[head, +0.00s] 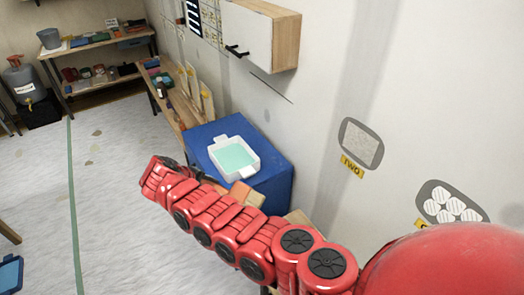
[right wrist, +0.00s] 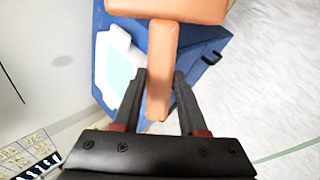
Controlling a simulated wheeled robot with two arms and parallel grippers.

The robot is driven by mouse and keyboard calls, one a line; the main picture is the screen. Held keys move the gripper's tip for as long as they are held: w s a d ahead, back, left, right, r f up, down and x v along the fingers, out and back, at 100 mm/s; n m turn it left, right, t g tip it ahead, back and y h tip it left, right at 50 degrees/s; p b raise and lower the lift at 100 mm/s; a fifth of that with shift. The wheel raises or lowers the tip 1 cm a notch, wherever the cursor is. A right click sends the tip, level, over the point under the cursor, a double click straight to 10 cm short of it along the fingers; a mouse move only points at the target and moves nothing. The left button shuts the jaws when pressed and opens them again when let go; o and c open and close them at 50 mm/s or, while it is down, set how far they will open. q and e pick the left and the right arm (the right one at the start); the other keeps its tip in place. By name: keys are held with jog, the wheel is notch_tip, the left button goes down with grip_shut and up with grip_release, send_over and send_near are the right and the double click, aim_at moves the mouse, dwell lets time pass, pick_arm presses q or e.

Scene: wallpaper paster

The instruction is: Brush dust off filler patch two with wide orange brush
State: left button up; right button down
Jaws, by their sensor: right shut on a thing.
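The wide orange brush (right wrist: 165,12) fills the top of the right wrist view, its handle running down between the fingers. My right gripper (right wrist: 158,84) is shut on that handle. In the head view my red right arm hides the gripper, and a small orange block that looks like part of the brush (head: 241,191) shows just above the arm. Filler patch two (head: 361,144) is a pale, speckled patch in a grey rounded area on the wall, with a yellow TWO label (head: 350,167) below. The brush is apart from it, lower and to the left. My left gripper is out of view.
A blue cabinet (head: 272,187) against the wall carries a white tray (head: 216,152) with pale green contents. A white wall cupboard (head: 247,36) with a black handle hangs above. Another patch with several white discs (head: 450,207) lies right of patch two. The floor at left is mostly clear.

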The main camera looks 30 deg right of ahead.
jog(key=shift+d+n+t+h, duration=0.3)
jog(key=shift+d+t, duration=0.1)
jog(key=shift+d, duration=0.25)
jog(key=s+d+r+n+t+h+p, duration=0.1)
jog(key=s+d+r+n+t, duration=0.2)
jog(key=d+r, duration=0.4)
jog(key=s+d+r+n+t+p, duration=0.2)
jog(key=s+d+r+n+t, duration=0.1)
jog(key=s+d+r+t, duration=0.3)
notch_tip(320, 180, up, 3)
jog(key=shift+d+r+t+h, duration=0.15)
jog(key=shift+d+t+h, duration=0.3)
jog(key=shift+t, duration=0.75)
jog(key=shift+s, duration=0.1)
jog(key=d+p, duration=0.2)
jog(key=d, duration=0.4)
jog(key=shift+d+p, duration=0.3)
